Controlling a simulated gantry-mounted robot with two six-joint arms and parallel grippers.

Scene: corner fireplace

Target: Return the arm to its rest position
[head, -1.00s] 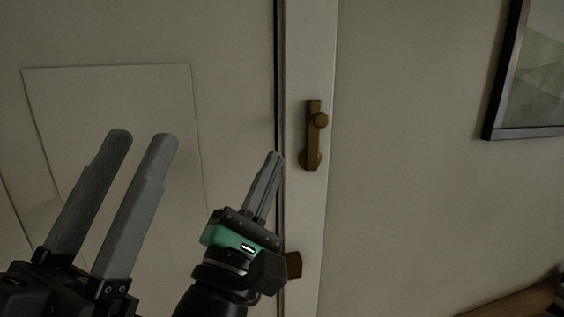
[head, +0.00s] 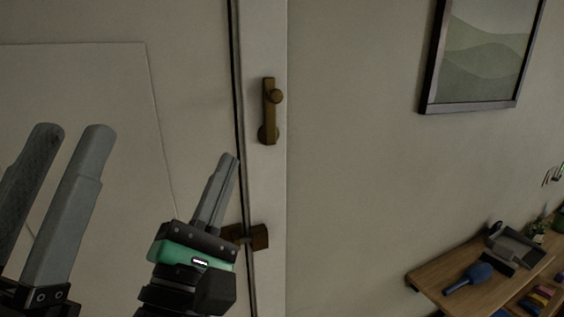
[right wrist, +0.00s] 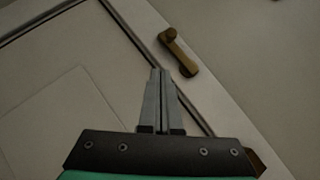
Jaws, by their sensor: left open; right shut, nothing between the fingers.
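My left gripper (head: 68,128) is at the lower left of the head view. Its two grey fingers are apart with nothing between them. My right gripper (head: 231,158), with a green band, is right of it in front of the door's edge. Its fingers are closed together and hold nothing. In the right wrist view the right fingers (right wrist: 159,72) also lie side by side, pointing toward the door edge.
A pale panelled door (head: 105,90) is behind both grippers. A brass latch (head: 269,112) is on the white frame, and a brown fitting (head: 259,237) is lower. A wooden shelf (head: 435,290) holds a blue brush-like object (head: 468,278). A picture (head: 480,55) hangs above.

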